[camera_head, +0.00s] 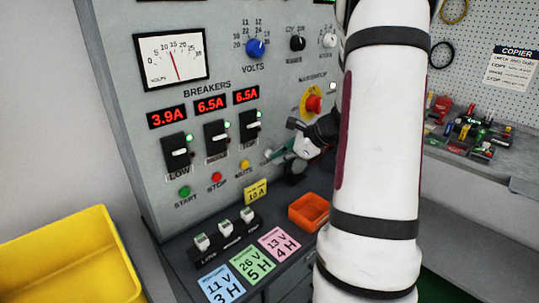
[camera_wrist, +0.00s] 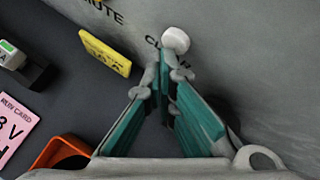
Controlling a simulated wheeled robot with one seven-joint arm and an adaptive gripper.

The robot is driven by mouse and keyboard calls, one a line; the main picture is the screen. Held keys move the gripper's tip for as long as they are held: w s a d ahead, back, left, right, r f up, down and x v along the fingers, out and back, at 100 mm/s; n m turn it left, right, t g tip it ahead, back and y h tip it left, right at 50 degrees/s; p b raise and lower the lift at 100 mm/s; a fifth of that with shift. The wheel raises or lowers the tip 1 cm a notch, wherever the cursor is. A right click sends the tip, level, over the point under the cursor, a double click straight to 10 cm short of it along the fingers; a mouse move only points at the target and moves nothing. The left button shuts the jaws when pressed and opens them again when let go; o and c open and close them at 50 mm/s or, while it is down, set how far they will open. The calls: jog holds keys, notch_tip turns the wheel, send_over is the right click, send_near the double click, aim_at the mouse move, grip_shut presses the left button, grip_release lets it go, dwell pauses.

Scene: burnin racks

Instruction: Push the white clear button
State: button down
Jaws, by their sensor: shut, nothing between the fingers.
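The white clear button (camera_wrist: 176,40) is a round white knob on the grey panel, at the upper middle of the wrist view. In the head view my gripper (camera_head: 280,156) is at the panel, right of the amber mute button (camera_head: 244,165), and the clear button is hard to make out there.
Green start (camera_head: 184,191) and red stop (camera_head: 216,177) buttons sit left along the same row. A red emergency stop (camera_head: 314,104) is above my gripper. Below are a yellow tag (camera_head: 256,190), an orange tray (camera_head: 296,212) and coloured cards (camera_head: 252,264). A yellow bin (camera_head: 70,265) stands left.

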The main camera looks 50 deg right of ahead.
jog(key=shift+w, duration=0.4)
dwell(0.9)
jog(key=shift+s, duration=0.85)
jog(key=shift+s+a, duration=0.15)
jog(key=shift+s, duration=2.35)
